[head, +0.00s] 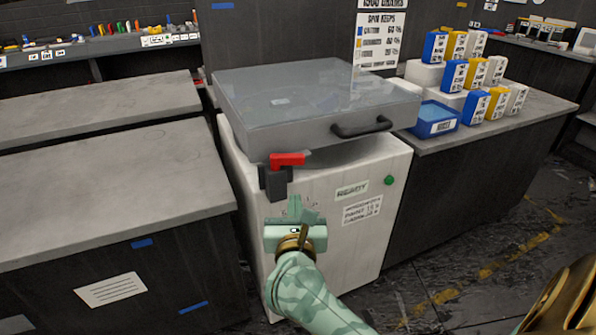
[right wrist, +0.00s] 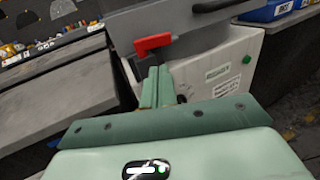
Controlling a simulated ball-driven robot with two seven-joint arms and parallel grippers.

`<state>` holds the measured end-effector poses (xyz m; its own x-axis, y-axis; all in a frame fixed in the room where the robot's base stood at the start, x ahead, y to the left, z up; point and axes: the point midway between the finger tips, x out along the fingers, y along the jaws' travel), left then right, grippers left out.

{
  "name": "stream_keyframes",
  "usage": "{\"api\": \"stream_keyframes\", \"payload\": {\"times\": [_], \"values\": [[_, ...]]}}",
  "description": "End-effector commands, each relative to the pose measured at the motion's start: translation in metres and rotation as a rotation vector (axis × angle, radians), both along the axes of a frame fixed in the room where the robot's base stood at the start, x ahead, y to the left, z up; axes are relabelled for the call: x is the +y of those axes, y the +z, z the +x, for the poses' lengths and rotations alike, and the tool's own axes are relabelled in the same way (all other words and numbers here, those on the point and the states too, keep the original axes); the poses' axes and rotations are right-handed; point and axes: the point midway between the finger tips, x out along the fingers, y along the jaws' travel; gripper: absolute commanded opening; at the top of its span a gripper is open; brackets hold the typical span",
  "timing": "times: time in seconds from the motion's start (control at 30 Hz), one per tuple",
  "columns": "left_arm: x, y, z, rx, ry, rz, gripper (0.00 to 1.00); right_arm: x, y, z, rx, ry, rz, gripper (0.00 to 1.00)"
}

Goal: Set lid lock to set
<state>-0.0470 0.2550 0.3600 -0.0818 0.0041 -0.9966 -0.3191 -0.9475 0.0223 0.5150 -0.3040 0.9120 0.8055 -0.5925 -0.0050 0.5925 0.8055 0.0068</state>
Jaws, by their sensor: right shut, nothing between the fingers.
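The lid lock is a red lever (head: 287,159) on a dark block (head: 275,182) at the front left corner of a white machine (head: 327,205). The lever points to the right, roughly level. It also shows in the right wrist view (right wrist: 153,43). The machine's grey see-through lid (head: 310,100) is down, with a dark handle (head: 362,128) at its front. My right gripper (head: 296,208) is shut and empty, just below and in front of the lock; its fingers (right wrist: 157,86) hide part of the block in the wrist view. My left gripper is not in view.
A green button (head: 389,181) and a "READY" label (head: 351,190) are on the machine's front. Grey benches (head: 110,190) stand at the left. A counter (head: 500,125) with blue, yellow and white boxes and a blue tray (head: 436,120) stands at the right.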

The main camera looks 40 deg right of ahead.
Motion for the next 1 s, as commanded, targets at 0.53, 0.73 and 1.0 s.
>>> {"api": "stream_keyframes", "payload": {"times": [0.53,0.73,1.0], "values": [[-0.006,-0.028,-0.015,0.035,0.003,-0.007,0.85,-0.063,-0.004,0.085,0.001,-0.001,-0.009,0.00],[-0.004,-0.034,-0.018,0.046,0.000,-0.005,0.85,-0.076,-0.002,0.103,0.002,-0.001,-0.009,0.00],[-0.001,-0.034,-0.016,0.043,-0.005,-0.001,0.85,-0.080,0.000,0.108,-0.001,0.000,-0.009,0.00]]}}
